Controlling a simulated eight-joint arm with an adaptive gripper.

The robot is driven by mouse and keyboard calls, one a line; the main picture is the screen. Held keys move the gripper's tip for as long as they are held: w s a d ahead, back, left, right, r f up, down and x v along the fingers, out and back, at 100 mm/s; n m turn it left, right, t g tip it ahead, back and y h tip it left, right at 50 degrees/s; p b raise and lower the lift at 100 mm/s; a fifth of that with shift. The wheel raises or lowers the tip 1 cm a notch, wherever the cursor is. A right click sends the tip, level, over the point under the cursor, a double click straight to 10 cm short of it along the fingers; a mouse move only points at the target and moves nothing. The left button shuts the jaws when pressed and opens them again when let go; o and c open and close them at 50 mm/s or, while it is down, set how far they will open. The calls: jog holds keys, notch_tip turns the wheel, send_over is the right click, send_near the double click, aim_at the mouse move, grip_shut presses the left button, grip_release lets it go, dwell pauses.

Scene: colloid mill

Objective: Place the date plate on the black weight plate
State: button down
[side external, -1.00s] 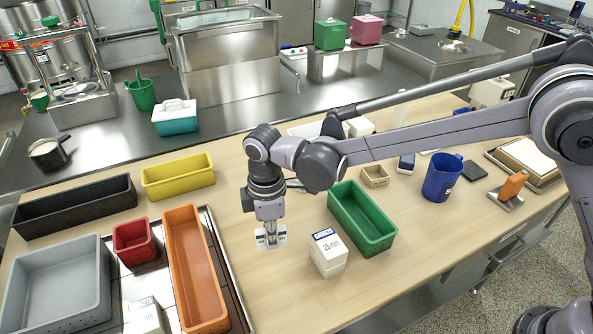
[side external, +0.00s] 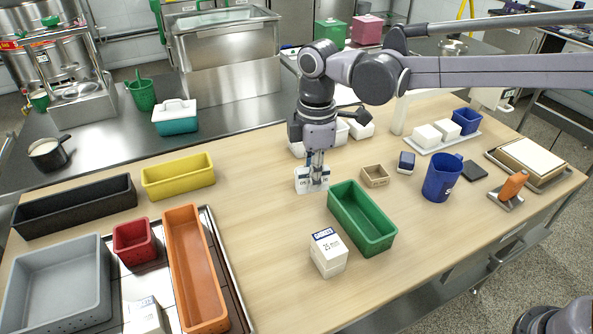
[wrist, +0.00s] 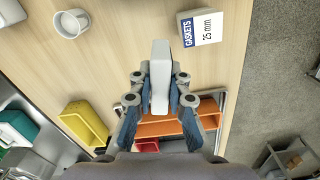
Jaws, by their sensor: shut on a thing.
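The date plate (side external: 312,180) is a small flat white plate with markings. My gripper (side external: 316,160) is shut on it and holds it hanging below the fingers, behind the green tray's left end. I cannot tell how far it is above the table. In the wrist view the plate (wrist: 160,75) shows as a pale narrow piece between the fingers of my gripper (wrist: 160,88). A flat black slab (side external: 474,170) lies on the table at the right, behind the blue mug, apart from my gripper; it looks like the black weight plate.
The green tray (side external: 362,218), a white labelled box (side external: 328,253) and a small wooden box (side external: 375,176) stand near. The blue mug (side external: 442,178), a blue-and-white block (side external: 406,162) and an orange-handled tool (side external: 512,186) are to the right. Open table lies left of the green tray.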

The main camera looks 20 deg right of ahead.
jog(key=w+d+r+m, duration=0.1)
jog(key=w+d+m, duration=0.25)
jog(key=d, duration=1.15)
jog(key=w+d+m, duration=0.2)
jog(key=d+m, duration=0.2)
jog(key=d, duration=1.1)
jog(key=s+d+m, duration=0.3)
jog(key=s+d, duration=0.2)
jog(key=d, duration=0.5)
jog(key=s+d+m, duration=0.2)
jog(key=s+d, duration=0.4)
jog(key=d, duration=0.4)
jog(key=s+d+m, duration=0.3)
jog(key=s+d, duration=0.2)
jog(key=d, duration=0.5)
send_over(471, 169)
notch_tip(471, 169, down, 12)
jog(key=shift+d, duration=0.15)
jog(key=shift+f, duration=2.05)
jog(key=shift+f, duration=0.1)
